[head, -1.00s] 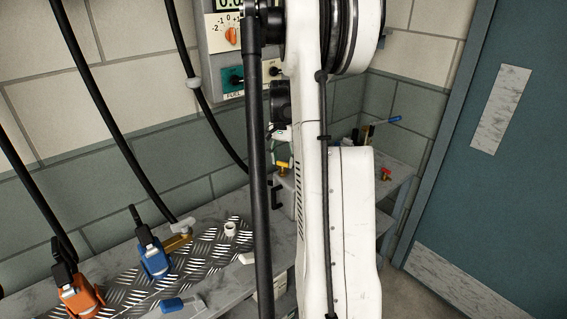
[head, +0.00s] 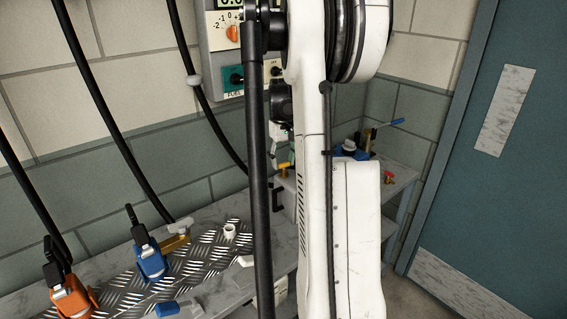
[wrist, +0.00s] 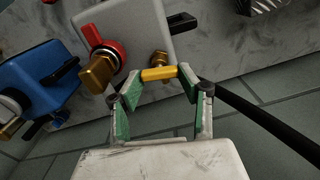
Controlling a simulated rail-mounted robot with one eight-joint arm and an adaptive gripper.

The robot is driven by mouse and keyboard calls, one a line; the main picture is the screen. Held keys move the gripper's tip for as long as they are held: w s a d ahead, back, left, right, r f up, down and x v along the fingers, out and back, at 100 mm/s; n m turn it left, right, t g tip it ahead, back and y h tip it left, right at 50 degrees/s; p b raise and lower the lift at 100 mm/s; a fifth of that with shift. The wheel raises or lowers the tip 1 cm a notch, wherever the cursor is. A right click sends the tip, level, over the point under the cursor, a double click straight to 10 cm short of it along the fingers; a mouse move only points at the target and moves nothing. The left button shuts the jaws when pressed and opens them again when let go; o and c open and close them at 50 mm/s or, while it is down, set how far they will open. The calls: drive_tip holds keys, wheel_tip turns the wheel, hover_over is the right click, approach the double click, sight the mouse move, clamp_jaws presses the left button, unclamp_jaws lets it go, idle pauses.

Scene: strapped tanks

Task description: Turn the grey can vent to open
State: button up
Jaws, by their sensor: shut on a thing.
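The grey can (wrist: 140,30) fills the upper middle of the wrist view, with a red knob and a large brass fitting on its left. Its vent (wrist: 160,62) is a smaller brass fitting with a yellow handle (wrist: 158,74) across it. My gripper (wrist: 161,85) is shut on this yellow handle, one green-padded finger at each end. In the head view, the near edge of the grey can (head: 285,194) shows on the bench beside my arm, with a yellow handle (head: 285,171) on top.
A blue can (wrist: 38,75) stands close beside the grey can. A blue clamp (head: 151,263) and an orange clamp (head: 72,298) sit on the tread plate (head: 205,258) at left. A control panel (head: 232,60) hangs on the wall; a door (head: 490,170) is at right.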

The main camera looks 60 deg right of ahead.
drive_tip(key=shift+n, duration=0.7)
drive_tip(key=o, duration=1.2)
drive_tip(key=shift+c, duration=0.2)
wheel_tip(320, 180, up, 12)
drive_tip(key=shift+a, duration=0.1)
